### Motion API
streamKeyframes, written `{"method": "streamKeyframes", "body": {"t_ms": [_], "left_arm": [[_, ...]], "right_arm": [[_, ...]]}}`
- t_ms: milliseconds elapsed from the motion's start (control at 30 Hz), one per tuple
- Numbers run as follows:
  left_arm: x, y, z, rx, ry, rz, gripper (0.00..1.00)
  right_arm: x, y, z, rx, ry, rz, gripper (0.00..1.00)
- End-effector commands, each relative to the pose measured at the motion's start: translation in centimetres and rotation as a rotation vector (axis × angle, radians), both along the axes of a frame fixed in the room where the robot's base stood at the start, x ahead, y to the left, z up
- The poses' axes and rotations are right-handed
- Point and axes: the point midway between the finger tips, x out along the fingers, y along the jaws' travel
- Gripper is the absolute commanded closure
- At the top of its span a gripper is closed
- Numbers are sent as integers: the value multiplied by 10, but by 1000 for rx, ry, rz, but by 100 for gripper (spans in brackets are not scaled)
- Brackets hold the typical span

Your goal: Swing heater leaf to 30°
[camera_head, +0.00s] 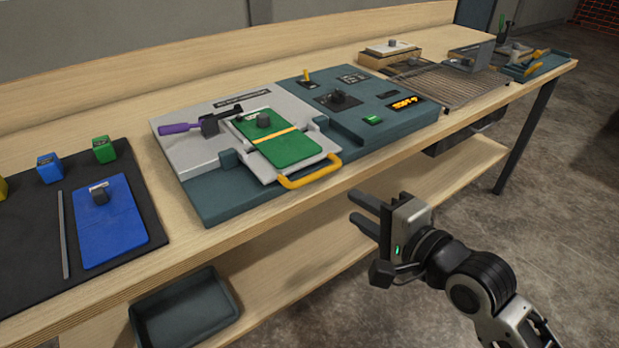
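The teal console (385,130) lies on the wooden bench. On its left is a light grey panel (188,153) with a dark clamp and a purple handle (180,128). A green plate (292,151) with a yellow stripe and a grey knob sits in a pale frame with a yellow loop handle (310,173) at the front. I cannot tell for certain which of these is the heater leaf, nor its angle. My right gripper (354,206) is in front of the bench edge, right of the yellow handle, with its fingers apart and empty. My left gripper is out of view.
A black mat (30,205) at left holds a blue plate (108,222), a rod and small blocks. A wire rack (455,90) and a teal tray (540,66) stand at right. A dark bin (185,310) sits on the lower shelf. Open floor lies in front.

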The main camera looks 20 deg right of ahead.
Motion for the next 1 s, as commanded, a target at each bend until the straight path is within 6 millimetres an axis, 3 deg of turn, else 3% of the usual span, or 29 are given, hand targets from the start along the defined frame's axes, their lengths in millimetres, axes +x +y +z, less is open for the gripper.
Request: {"method": "streamKeyframes", "body": {"t_ms": [600,800,1000], "left_arm": [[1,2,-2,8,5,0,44],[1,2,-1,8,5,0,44],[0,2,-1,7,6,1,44]], "right_arm": [[115,42,-25,-4,0,1,69],[131,48,-30,-5,-1,1,69],[134,49,-31,-5,0,1,69]]}}
